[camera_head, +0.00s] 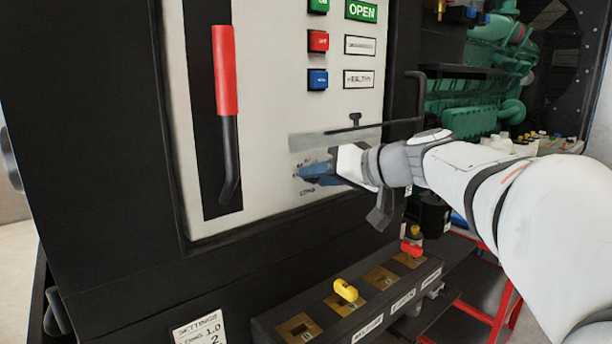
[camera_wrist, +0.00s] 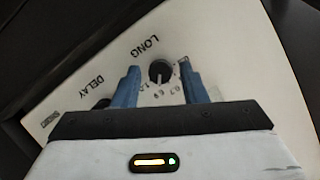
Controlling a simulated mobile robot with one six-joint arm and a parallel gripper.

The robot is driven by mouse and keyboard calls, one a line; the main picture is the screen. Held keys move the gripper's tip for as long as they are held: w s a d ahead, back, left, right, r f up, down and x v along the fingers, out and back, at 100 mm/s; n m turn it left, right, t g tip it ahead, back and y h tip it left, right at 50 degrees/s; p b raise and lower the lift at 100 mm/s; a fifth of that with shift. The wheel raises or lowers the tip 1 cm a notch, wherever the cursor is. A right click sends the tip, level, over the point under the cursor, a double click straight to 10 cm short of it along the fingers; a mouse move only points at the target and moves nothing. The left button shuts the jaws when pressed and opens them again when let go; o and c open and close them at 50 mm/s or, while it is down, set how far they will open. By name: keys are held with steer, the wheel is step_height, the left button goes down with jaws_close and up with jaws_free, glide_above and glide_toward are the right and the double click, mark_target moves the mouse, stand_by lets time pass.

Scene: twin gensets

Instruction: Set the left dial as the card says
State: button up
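The settings card (camera_head: 200,330) is at the bottom left in the head view, cut by the frame edge. It reads "SETTINGS", "LONG 1.0", and part of a second line with a "2". In the wrist view, a round black dial (camera_wrist: 159,72) with a light pointer mark sits on the white panel near the word "LONG", small numbers beside it. My gripper (camera_wrist: 159,67) has its two blue fingers apart, one on each side of this dial; contact is not visible. Another dark knob (camera_wrist: 101,103) is partly hidden by the left finger. In the head view my gripper (camera_head: 318,172) covers the dials.
A red-handled lever (camera_head: 226,75) stands left on the panel. Green, red and blue buttons (camera_head: 318,41) are above my gripper. A dark box (camera_head: 320,318) with yellow and red toggles is below. A dark bracket (camera_head: 415,95) juts out close to my wrist.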

steer(key=c, duration=0.8)
steer(key=shift+f+m+b, duration=0.2)
steer(key=shift+m+b, duration=0.2)
steer(key=shift+b, duration=0.3)
steer(key=shift+d+f+m+y+b, duration=0.1)
steer(key=shift+m+y+b, duration=0.55)
steer(key=shift+b, duration=0.4)
steer(key=m+y+b, duration=0.2)
steer(key=m+b, duration=0.1)
steer(key=shift+w+m, duration=0.1)
steer(key=shift+m, duration=0.25)
steer(key=o, duration=1)
